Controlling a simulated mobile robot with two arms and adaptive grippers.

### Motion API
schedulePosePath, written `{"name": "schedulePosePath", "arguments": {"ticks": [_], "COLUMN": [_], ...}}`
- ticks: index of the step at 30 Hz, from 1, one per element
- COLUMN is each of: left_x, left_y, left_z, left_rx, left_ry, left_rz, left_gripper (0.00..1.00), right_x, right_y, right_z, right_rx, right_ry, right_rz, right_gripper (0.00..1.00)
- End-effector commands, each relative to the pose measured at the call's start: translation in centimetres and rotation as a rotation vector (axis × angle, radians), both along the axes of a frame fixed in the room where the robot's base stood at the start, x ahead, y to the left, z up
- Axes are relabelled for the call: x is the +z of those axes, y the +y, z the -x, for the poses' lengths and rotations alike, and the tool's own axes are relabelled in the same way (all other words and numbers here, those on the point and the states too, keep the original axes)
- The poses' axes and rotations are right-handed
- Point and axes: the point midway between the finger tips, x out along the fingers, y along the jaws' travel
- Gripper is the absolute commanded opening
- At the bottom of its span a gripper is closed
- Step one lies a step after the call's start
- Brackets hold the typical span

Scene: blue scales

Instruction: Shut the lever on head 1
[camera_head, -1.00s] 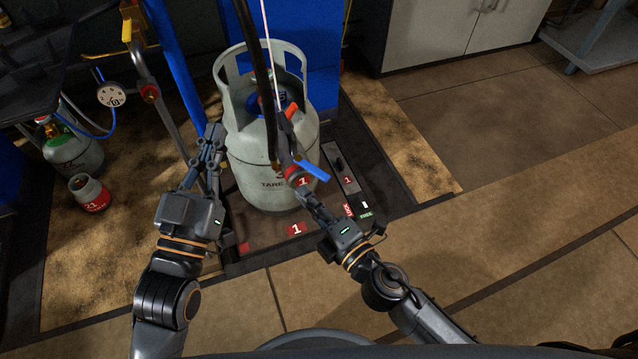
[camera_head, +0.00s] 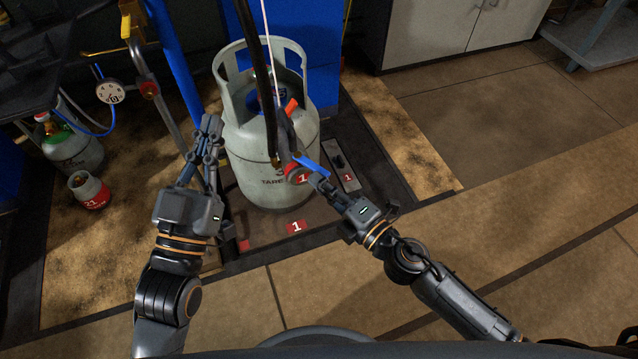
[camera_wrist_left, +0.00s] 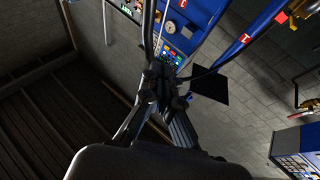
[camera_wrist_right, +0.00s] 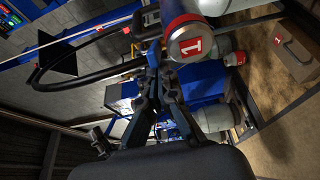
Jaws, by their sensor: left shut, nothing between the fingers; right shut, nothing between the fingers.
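Head 1 (camera_head: 297,170), a grey filling head with a red "1" cap, hangs on a black hose in front of a grey gas cylinder (camera_head: 262,130). Its blue lever (camera_head: 311,164) slants down to the right beside the cap. My right gripper (camera_head: 317,182) is shut and empty just right of the cap, close to the lever's outer end; I cannot tell whether it touches. In the right wrist view the red cap (camera_wrist_right: 191,44) is right of the fingertips (camera_wrist_right: 153,62). My left gripper (camera_head: 210,128) is shut and empty left of the cylinder; it also shows in the left wrist view (camera_wrist_left: 161,78).
The cylinder stands on a dark platform with a "1" label (camera_head: 296,227). A small control box (camera_head: 340,166) lies right of it. A blue pole (camera_head: 178,70) and a pressure gauge (camera_head: 110,92) are at the left. Floor at the right is clear.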

Motion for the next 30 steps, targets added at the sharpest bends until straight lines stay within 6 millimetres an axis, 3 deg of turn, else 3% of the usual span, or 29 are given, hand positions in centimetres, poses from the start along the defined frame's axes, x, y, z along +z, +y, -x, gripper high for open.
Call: {"name": "schedulePosePath", "arguments": {"ticks": [19, 30], "left_x": [1.3, 3.0], "left_y": [-0.1, 0.0], "left_z": [0.6, 1.5], "left_rx": [-0.006, -0.010], "left_ry": [-0.079, -0.179], "left_rz": [0.022, 0.052], "left_gripper": [0.00, 0.00], "right_x": [0.0, -0.1], "right_y": [-0.9, -2.2], "right_z": [-0.4, -0.8], "right_rx": [0.176, 0.157], "right_ry": [-0.001, 0.000], "right_rz": [0.002, 0.001], "right_gripper": [0.00, 0.00]}}
